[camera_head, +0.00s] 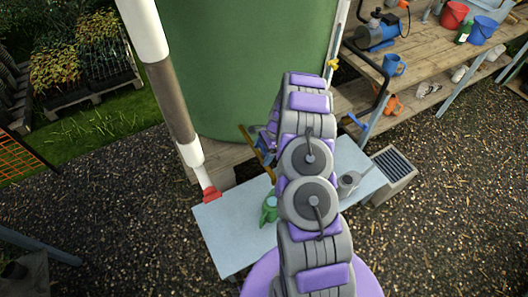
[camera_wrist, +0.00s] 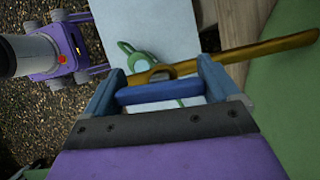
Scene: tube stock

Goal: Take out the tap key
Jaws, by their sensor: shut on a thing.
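The tap key is a long brass-coloured bar (camera_wrist: 265,54) in the wrist view. It runs from between my fingertips out to the upper right, with a wider part that has a dark opening near the fingers. My gripper (camera_wrist: 162,75) is shut on it. In the head view my gripper (camera_head: 264,157) is mostly hidden behind my arm, in front of the green tank. A thin brown-gold piece of the key (camera_head: 249,138) shows at its left. The bar looks clear of the table below.
The large green tank (camera_head: 245,70) is close behind. A white and grey pipe (camera_head: 170,95) with a red end stands left. A wooden bench (camera_head: 430,70) is right.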

